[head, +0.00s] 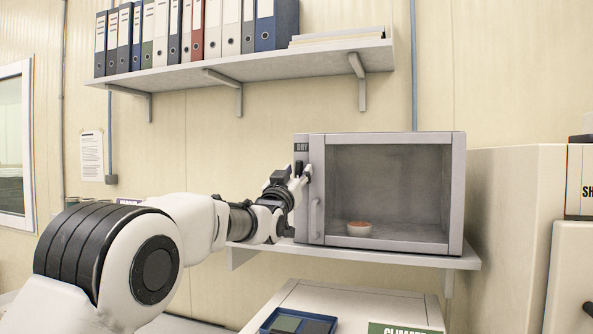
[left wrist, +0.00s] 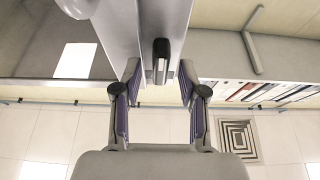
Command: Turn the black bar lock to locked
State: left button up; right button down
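The black bar lock (left wrist: 161,50) shows in the left wrist view as a short dark bar on the pale front frame of the cabinet. It lies lengthwise between the two fingers. In the head view the lock (head: 299,167) looks upright at the cabinet's upper left, partly hidden by my gripper. My left gripper (left wrist: 159,82) is open, with one finger on each side of the bar and a gap on both sides. In the head view this gripper (head: 299,176) is at the cabinet's left front. My right gripper is in neither view.
The grey cabinet (head: 461,160) has a clear door with a vertical handle (head: 314,218) below the lock. A small bowl (head: 359,229) is inside. The cabinet stands on a wall shelf (head: 400,257). A binder shelf (head: 250,68) hangs above. A blue tray (head: 330,322) lies below.

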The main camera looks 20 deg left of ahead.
pick_arm(q)
jog(key=shift+s+r, duration=0.1)
jog(key=shift+s, duration=0.05)
grip_shut()
